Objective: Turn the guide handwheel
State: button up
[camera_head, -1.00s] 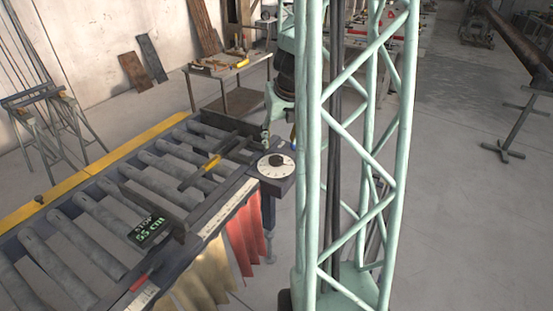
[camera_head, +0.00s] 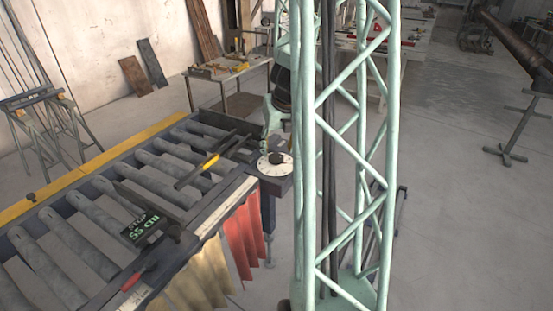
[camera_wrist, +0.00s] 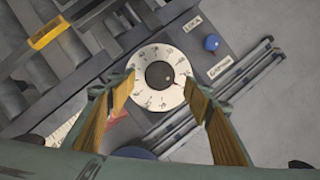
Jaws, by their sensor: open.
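The guide handwheel (camera_head: 274,163) is a white numbered dial with a dark central knob, on the corner of the roller table. In the wrist view the handwheel (camera_wrist: 160,77) lies face-on between and just beyond my fingertips. My gripper (camera_wrist: 158,82) is open, one wood-coloured finger on each side of the dial, with nothing held. Whether the fingertips touch the dial cannot be told. In the head view my gripper is mostly hidden behind my lattice column, with part of my arm just above the dial. A display reading 55 cm (camera_head: 144,228) stands on the table.
A blue knob (camera_wrist: 212,43) marked LOCK sits beside the dial. A yellow-handled bar (camera_head: 210,162) lies across the rollers (camera_head: 95,212). Red and yellow strips (camera_head: 243,236) hang from the table's edge. A workbench (camera_head: 228,72) stands behind. The floor at right is mostly clear.

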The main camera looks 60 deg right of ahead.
aim_at(276, 157)
jog(key=shift+b+x, duration=1.5)
jog(key=shift+x, duration=1.05)
jog(key=c, duration=0.9)
jog(key=shift+o, duration=0.2)
